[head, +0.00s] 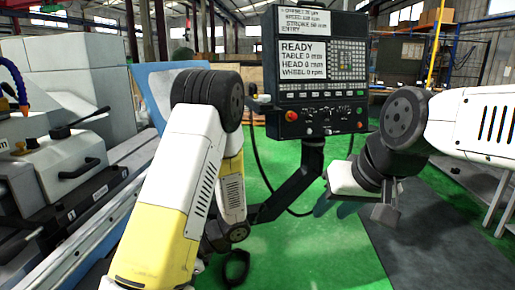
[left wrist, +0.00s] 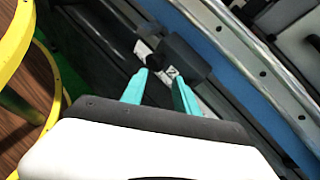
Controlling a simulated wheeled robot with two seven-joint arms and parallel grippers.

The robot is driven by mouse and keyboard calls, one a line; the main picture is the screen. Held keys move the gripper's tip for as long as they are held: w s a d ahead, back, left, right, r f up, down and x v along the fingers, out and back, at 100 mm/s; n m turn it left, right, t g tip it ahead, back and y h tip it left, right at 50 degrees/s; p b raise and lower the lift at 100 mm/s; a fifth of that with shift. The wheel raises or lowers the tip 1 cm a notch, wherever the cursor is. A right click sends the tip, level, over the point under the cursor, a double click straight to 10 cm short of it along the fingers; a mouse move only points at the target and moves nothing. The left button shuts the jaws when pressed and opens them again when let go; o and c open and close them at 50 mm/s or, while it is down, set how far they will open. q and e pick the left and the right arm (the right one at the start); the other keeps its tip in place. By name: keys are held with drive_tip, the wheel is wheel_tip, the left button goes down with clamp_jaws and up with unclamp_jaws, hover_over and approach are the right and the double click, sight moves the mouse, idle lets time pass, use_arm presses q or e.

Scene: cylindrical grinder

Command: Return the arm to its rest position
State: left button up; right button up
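My left arm (head: 165,215) comes in from the lower left, bends at a dark elbow and hangs down in front of the grinder's pendant. Its gripper cannot be made out in the head view. In the left wrist view the left gripper (left wrist: 160,82) has two teal fingers apart, with nothing held between them. Beyond the fingertips is a dark block with a white label marked 2 (left wrist: 172,73); I cannot tell the distance. My right arm (head: 475,122) comes in from the right.
The control pendant (head: 316,70) reads READY and stands on a dark post between my arms. The grinder (head: 70,160) fills the left side. Green floor (head: 330,255) and a dark mat (head: 425,245) are clear. Yellow rails (left wrist: 15,45) show in the wrist view.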

use_arm(q)
drive_tip(key=s+d+r+n+t+h, duration=0.2)
drive_tip(key=d+r+n+t+h, duration=0.3)
drive_tip(key=r, duration=0.7)
drive_tip(key=s+d+r+n+t+h, duration=0.3)
drive_tip(key=d+r+n+t+h, duration=0.2)
drive_tip(key=r, duration=0.7)
drive_tip(key=d+h, duration=0.2)
drive_tip(key=h, duration=0.2)
drive_tip(key=shift+d+r, duration=0.4)
drive_tip(key=shift+s+a, duration=0.1)
drive_tip(key=shift+a, duration=0.05)
